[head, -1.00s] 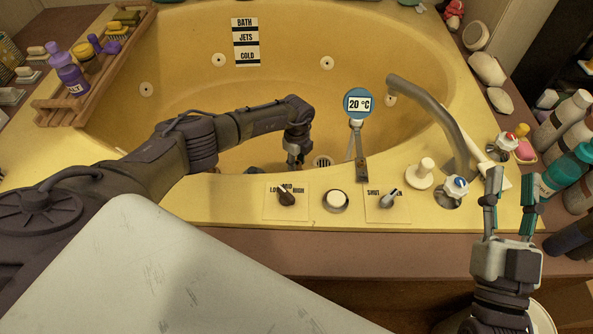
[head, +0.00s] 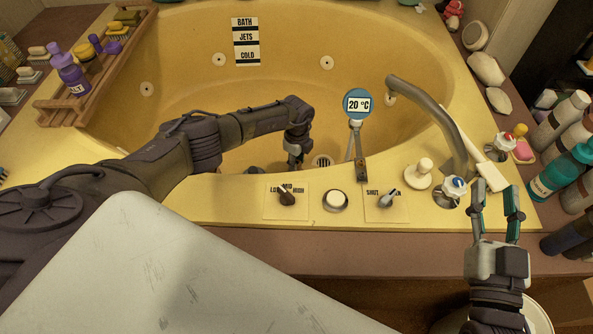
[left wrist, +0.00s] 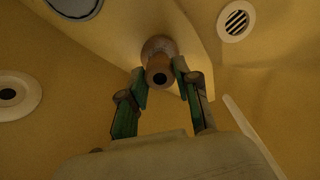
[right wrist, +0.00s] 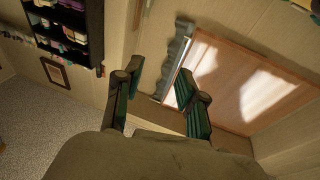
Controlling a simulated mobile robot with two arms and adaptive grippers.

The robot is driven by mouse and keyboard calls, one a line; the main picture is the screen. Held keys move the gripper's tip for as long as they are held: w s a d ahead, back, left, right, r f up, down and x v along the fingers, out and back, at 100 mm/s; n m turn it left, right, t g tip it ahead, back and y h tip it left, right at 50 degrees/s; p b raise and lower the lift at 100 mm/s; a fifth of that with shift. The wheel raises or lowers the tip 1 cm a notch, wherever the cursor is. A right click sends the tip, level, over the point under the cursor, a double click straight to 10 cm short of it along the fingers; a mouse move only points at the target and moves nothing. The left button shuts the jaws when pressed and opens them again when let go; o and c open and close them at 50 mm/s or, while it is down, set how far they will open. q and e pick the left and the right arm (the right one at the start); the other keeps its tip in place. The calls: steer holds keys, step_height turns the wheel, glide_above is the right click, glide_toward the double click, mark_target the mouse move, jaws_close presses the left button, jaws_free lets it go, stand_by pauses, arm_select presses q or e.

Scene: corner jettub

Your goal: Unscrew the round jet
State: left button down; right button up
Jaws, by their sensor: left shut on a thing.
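My left gripper (head: 294,160) reaches down inside the yellow tub (head: 180,45), close to its near wall. In the left wrist view its two fingers (left wrist: 160,76) sit on either side of a short, round, brownish jet (left wrist: 158,48) with a dark hole in its end. The gripper is shut on this jet, which sticks out from the tub wall. In the head view the jet is hidden by the near rim. My right gripper (head: 497,212) is open and empty, above the right front edge of the tub; the right wrist view shows its fingers (right wrist: 153,80) apart.
Knobs (head: 287,198), a white button (head: 335,200), a thermometer (head: 358,104) and a curved faucet (head: 440,112) line the near rim. Bottles (head: 562,172) stand at the right. A wooden rack (head: 75,112) is at the left. A round drain grille (left wrist: 236,20) lies beside the jet.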

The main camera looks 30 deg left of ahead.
stand_by(0.3)
arm_select(q)
steer(key=shift+n, duration=0.3)
steer(key=shift+n+p, duration=0.3)
steer(key=shift+p, duration=0.15)
steer(key=shift+n+p, duration=0.55)
steer(key=shift+n, duration=0.35)
steer(key=shift+n+p, duration=0.45)
steer(key=shift+n, duration=0.75)
steer(key=shift+n+p, duration=0.3)
arm_select(e)
steer(key=s+d+f+g+h, duration=0.1)
steer(key=s+f+g, duration=0.1)
steer(key=f+g, duration=0.2)
steer(key=s+d+f+g+h, duration=0.2)
steer(key=f+g, duration=0.3)
steer(key=f, duration=0.4)
steer(key=shift+s+d, duration=0.2)
steer(key=shift+s, duration=0.25)
